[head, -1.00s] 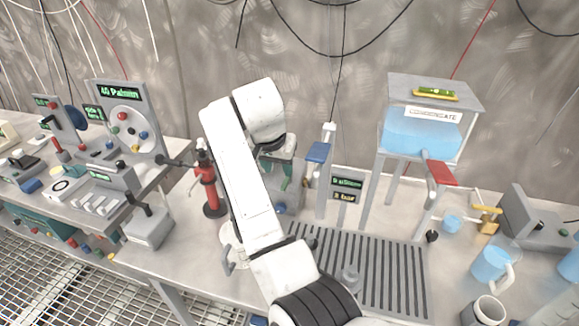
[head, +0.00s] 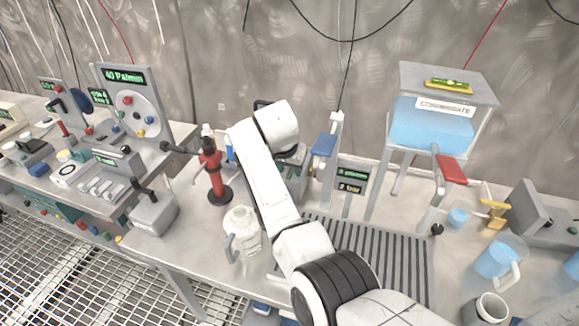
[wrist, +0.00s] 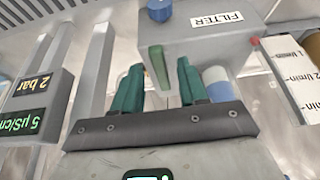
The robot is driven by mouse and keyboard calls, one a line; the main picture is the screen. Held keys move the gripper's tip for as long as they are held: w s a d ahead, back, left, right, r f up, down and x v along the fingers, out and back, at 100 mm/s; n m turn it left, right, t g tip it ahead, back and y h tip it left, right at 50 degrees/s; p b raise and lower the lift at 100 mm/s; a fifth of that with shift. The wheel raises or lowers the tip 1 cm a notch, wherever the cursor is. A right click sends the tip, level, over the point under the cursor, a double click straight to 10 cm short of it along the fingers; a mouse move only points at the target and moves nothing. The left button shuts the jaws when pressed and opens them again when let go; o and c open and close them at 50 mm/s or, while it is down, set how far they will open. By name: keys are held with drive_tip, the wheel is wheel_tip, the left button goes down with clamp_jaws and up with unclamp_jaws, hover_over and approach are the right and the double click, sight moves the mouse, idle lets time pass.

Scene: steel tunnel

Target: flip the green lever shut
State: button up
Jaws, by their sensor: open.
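In the wrist view, a green lever (wrist: 159,66) is a short flat bar on the face of a grey box (wrist: 205,45) labelled FILTER. My gripper (wrist: 161,78) is open, with one dark green finger on each side of the lever in the picture. The lever lies nearer the middle than either finger, and a gap shows on both sides. I cannot tell whether the fingertips reach around it in depth. In the head view, my white arm hides the gripper, the lever and most of the box.
A blue knob (wrist: 159,10) sits on the box. A display post (head: 351,180) and a blue paddle (head: 324,145) stand right of my arm. A red bottle-like stand (head: 214,176) and a white jug (head: 242,232) are on its left. A slatted drain (head: 400,262) lies in front.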

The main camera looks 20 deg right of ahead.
drive_tip(key=shift+f, duration=0.15)
clamp_jaws()
idle(0.4)
